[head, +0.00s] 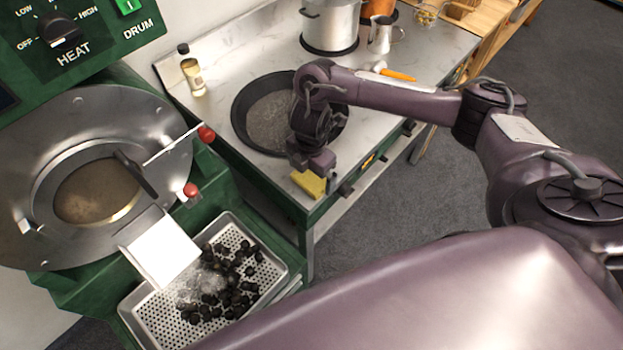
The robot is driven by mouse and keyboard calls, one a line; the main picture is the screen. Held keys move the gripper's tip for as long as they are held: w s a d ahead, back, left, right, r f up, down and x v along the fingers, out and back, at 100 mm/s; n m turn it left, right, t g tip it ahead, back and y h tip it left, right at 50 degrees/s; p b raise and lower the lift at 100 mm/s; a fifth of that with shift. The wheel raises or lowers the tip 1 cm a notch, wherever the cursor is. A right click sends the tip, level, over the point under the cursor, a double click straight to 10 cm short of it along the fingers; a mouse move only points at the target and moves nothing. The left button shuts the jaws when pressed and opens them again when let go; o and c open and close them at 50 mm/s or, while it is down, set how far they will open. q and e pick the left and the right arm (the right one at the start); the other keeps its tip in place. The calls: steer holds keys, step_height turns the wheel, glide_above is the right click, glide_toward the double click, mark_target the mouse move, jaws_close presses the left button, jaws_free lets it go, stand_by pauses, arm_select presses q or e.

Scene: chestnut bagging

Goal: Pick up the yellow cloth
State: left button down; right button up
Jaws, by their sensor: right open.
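The yellow cloth (309,183) lies at the front edge of the marble-topped counter, just in front of the dark pan. My right gripper (312,168) is directly above the cloth and points down at it. It is open, and its jaws hide the cloth's upper right part. I cannot tell whether the fingertips touch the cloth. My left gripper is not in view.
A wide dark pan (250,116) sits behind my right gripper. A glass bottle (191,75), a steel pot (331,27) and a metal jug (381,36) stand on the counter. A perforated tray (143,308) of dark chestnuts sits below the green roaster (110,98).

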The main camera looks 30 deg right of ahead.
steer(key=shift+s+f, duration=0.1)
steer(key=shift+f, duration=0.35)
steer(key=shift+c, duration=2.4)
steer(key=c, duration=0.3)
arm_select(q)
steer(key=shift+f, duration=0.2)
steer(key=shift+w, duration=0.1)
